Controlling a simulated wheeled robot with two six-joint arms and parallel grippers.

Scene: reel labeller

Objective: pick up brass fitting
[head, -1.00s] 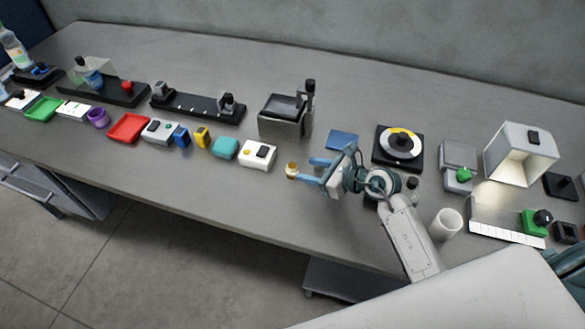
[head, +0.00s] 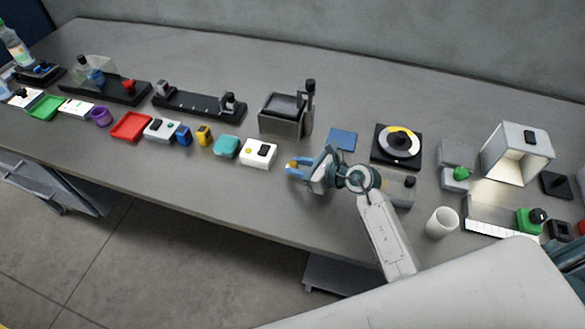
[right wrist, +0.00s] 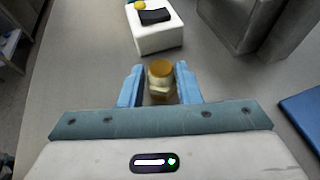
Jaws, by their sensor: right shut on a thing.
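The brass fitting (right wrist: 161,80) is a small gold-coloured piece with a rounded top, upright between the blue fingers of my right gripper (right wrist: 160,88) in the right wrist view. The fingers are shut on it from both sides. In the head view the right gripper (head: 294,168) is low over the table near its front edge, and the fitting is mostly hidden by the fingers. I cannot tell whether the fitting still touches the table.
A white box with a black switch and a yellow button (head: 258,152) stands just beyond the gripper. A grey block with a lever (head: 283,122) is behind it. A blue flat pad (head: 342,140) lies to the right. A white cup (head: 441,223) stands near the front edge.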

